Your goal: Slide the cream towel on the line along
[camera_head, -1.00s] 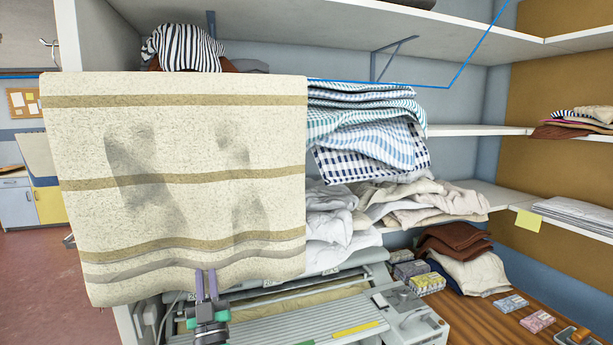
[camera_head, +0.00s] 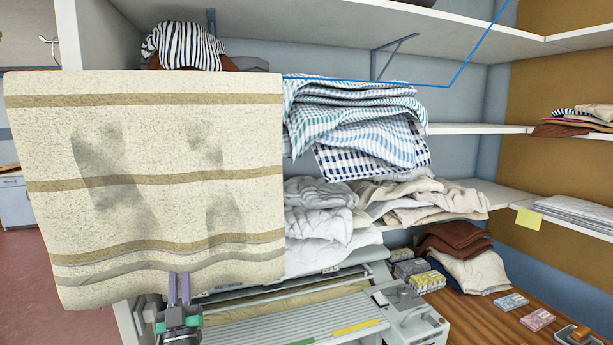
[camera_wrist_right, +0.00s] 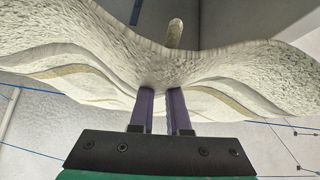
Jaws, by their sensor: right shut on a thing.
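The cream towel (camera_head: 150,150) with tan stripes hangs from the blue line (camera_head: 440,86) on the left of the head view. Grey shadow-like patches show on its face. My right gripper (camera_head: 179,290) is at the towel's lower edge, below its middle, with its fingers pointing up. In the right wrist view the purple fingers of my right gripper (camera_wrist_right: 162,95) are shut on the towel's hem (camera_wrist_right: 155,75), which bunches and folds around them. The towel hides most of the line's left part. My left gripper is not in view.
Shelves to the right hold folded blue-checked cloths (camera_head: 360,120) and white linens (camera_head: 330,205), close behind the towel's right edge. The ironer (camera_head: 300,310) stands below. Open floor (camera_head: 25,270) shows at left.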

